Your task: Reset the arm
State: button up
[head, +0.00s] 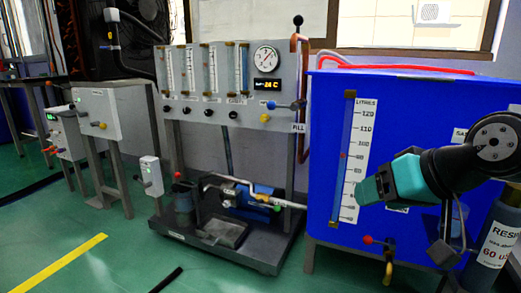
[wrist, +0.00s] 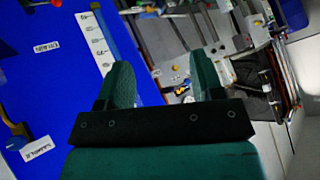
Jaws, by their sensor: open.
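My arm comes in from the right in the head view, and my teal gripper (head: 366,192) is in front of the blue tank (head: 330,110). In the wrist view my gripper (wrist: 165,85) has its two green fingers spread apart, with nothing between them. The gripper is open and empty. In the head view its end is near the tank's litre scale (head: 354,150). The exact gap between the gripper and the tank cannot be told.
A panel with flow tubes and a gauge (head: 266,57) stands at centre over a pump (head: 245,197). A red-knobbed valve (head: 377,241) sits low on the tank. A grey cylinder (head: 492,250) stands at right. The green floor (head: 120,260) is mostly clear at left.

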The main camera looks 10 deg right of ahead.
jog(key=s+a+r+n+g+p, duration=0.3)
jog(key=s+a+n+g+p, duration=0.15)
jog(key=s, duration=0.25)
jog(key=s+a+r+n+g+p, duration=0.3)
jog(key=s+a+g+p, duration=0.15)
jog(key=s, duration=0.25)
notch_tip(320, 180, up, 36)
jog(key=p, duration=3.5)
jog(key=shift+w+a+m+p, duration=0.15)
jog(key=shift+a+m+p, duration=0.2)
jog(key=shift+a, duration=0.1)
